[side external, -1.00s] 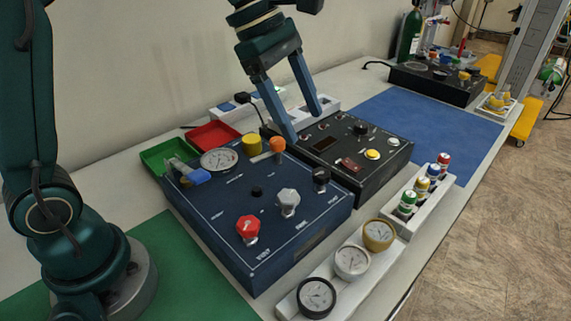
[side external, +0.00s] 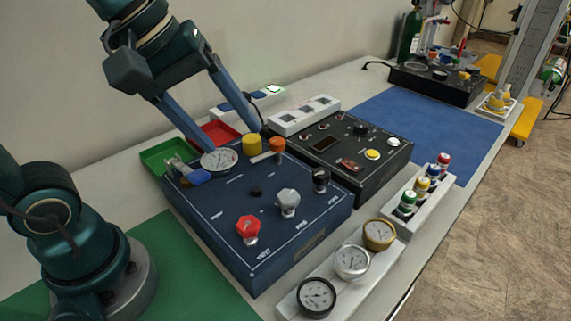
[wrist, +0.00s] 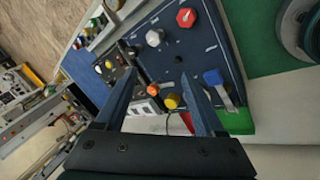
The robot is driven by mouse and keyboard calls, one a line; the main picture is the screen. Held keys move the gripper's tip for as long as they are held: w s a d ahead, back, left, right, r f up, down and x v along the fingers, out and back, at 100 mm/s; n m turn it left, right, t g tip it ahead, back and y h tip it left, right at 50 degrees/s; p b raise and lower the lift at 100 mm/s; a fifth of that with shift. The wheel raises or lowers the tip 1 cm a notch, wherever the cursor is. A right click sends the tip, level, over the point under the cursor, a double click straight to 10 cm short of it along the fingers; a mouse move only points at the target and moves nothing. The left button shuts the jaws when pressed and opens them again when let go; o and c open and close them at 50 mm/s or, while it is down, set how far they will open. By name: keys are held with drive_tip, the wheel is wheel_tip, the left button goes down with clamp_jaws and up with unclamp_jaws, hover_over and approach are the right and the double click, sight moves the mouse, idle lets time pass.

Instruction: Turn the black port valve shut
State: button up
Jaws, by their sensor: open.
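The black port valve (side external: 321,178) is a small dark knob at the right end of the navy panel (side external: 215,225), in a row with a grey knob (side external: 288,201) and a red knob (side external: 248,227). It also shows in the wrist view (wrist: 131,52), beyond the left finger's tip. My gripper (side external: 232,143) is open and empty. It is above the panel's back part, near the gauge and the yellow knob, apart from the black valve and to its upper left in the side view. I cannot tell the valve's exact turn position.
The panel also carries a gauge (side external: 218,161), a yellow knob (side external: 252,145), an orange-topped valve (side external: 276,145) and a blue lever (side external: 197,177). A black instrument box (side external: 345,150) stands behind it. Loose gauges (side external: 352,261) line the front.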

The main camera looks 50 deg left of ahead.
drive_tip(key=s+a+f+m+y, duration=0.1)
drive_tip(key=s+a+f+m, duration=0.1)
drive_tip(key=m, duration=0.9)
drive_tip(key=shift+s+a+f+y, duration=0.35)
drive_tip(key=shift+s+f, duration=0.55)
drive_tip(key=shift+s, duration=0.5)
